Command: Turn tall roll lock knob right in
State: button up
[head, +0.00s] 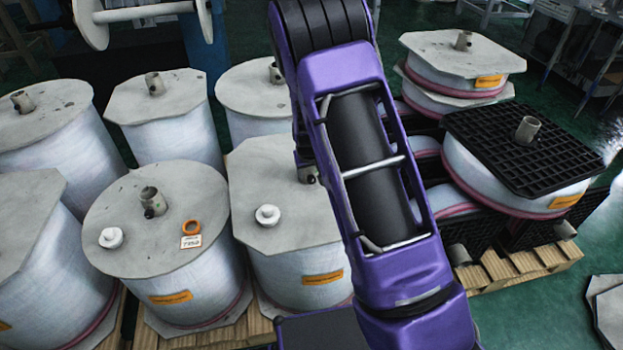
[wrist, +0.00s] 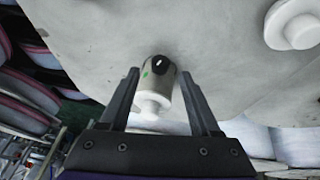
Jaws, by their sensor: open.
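In the wrist view my gripper (wrist: 160,76) is open, its two dark fingers on either side of a short pale core tube (wrist: 148,82). A black lock knob (wrist: 158,63) with a white mark sits on the tube, near a green spot. The knob lies between the fingertips, and I cannot tell whether either finger touches it. In the head view my purple arm hides my gripper. A tall roll (head: 285,195) stands partly behind the arm, its core tube (head: 308,176) just showing. Another tall roll (head: 155,220) to its left has a core tube with a dark knob.
White stepped caps lie on the roll tops, one right of my gripper (wrist: 295,27) in the wrist view. Several more rolls crowd behind. A black grid pallet (head: 490,150) covers rolls at right. Green floor (head: 530,310) is free front right.

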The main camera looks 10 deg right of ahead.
aim_at(311, 178)
jog(key=shift+x, duration=2)
grip_shut()
